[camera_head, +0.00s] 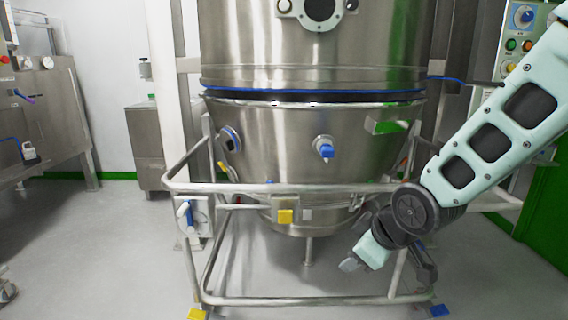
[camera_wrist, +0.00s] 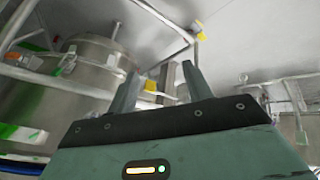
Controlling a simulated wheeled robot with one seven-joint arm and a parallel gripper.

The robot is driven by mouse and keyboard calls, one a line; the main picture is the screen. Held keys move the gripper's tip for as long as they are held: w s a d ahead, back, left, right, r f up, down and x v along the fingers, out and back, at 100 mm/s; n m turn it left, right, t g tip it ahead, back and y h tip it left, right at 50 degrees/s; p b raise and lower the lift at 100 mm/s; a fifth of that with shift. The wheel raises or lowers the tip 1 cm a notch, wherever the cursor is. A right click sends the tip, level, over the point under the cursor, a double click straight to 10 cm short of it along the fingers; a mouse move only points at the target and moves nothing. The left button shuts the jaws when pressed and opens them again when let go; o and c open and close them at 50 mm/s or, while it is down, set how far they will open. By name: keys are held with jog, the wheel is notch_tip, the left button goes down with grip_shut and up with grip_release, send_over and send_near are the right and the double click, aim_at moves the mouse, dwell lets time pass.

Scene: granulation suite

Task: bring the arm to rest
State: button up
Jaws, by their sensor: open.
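My arm comes in from the right in the head view and bends down at a dark joint. My gripper (camera_head: 352,266) hangs low in front of the right side of the steel vessel's frame, partly hidden behind its own wrist. In the wrist view my gripper (camera_wrist: 160,88) shows its two fingers spread apart with nothing between them. The steel vessel (camera_head: 290,145) stands upright just beyond it, and it also shows tilted at the left of the wrist view (camera_wrist: 85,68).
A tubular rail frame (camera_head: 290,189) surrounds the vessel's lower part, close to my wrist; contact cannot be told. A control panel (camera_head: 522,30) is at the upper right. A steel cabinet (camera_head: 148,148) stands back left. Grey floor (camera_head: 95,240) is clear at the left.

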jog(key=s+r+m+g+h, duration=0.25)
jog(key=s+g, duration=0.35)
jog(key=s, duration=1.9)
notch_tip(320, 180, up, 26)
jog(key=p, duration=2.7)
jog(key=shift+w+a, duration=0.15)
jog(key=shift+a, duration=0.05)
